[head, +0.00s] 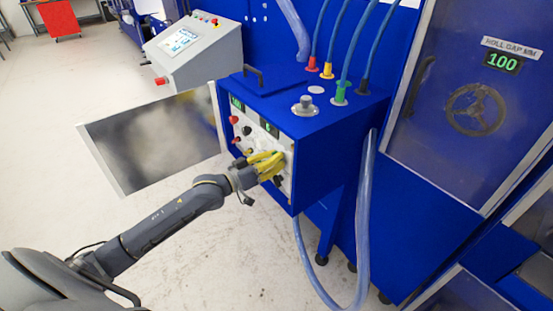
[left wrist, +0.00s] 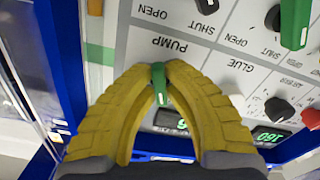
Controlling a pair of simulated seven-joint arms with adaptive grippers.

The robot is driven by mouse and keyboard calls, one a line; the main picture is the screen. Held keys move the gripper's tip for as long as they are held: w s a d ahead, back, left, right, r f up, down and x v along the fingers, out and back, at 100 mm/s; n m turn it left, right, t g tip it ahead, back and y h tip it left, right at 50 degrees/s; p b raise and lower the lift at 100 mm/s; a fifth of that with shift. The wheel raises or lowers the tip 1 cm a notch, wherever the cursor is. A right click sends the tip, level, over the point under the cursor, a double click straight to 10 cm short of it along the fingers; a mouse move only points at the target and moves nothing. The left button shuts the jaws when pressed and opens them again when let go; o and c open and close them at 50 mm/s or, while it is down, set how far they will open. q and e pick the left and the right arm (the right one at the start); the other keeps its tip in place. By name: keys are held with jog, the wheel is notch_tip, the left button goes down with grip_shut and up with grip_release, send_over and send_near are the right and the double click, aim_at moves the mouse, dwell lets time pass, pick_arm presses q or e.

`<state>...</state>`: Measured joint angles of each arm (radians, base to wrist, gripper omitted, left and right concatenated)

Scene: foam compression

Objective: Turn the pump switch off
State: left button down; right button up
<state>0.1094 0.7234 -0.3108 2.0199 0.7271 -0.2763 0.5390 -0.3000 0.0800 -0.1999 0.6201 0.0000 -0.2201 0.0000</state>
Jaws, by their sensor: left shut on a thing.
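The pump switch (left wrist: 158,82) is a small green handle beside the upside-down PUMP label on the white panel, in the left wrist view. My left gripper (left wrist: 158,70) has two yellow ribbed fingers that come together around this green handle, shut on it. The fingers cover part of the handle and the panel around it. In the head view my left gripper (head: 279,164) is at the right part of the blue cabinet's front panel (head: 243,129), and the switch is hidden there. My right gripper is in neither view.
An open cabinet door (head: 155,140) stands left of the panel, above my left arm. A clear hose (head: 365,220) hangs right of the cabinet.

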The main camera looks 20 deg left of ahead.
pick_arm(q)
jog(key=shift+n, duration=0.9)
jog(key=c, duration=1.5)
grip_release()
jog(key=shift+o, duration=0.2)
jog(key=shift+s, duration=0.1)
jog(key=v, duration=1.1)
jog(key=shift+s+a, duration=0.2)
jog(key=shift+s, duration=0.15)
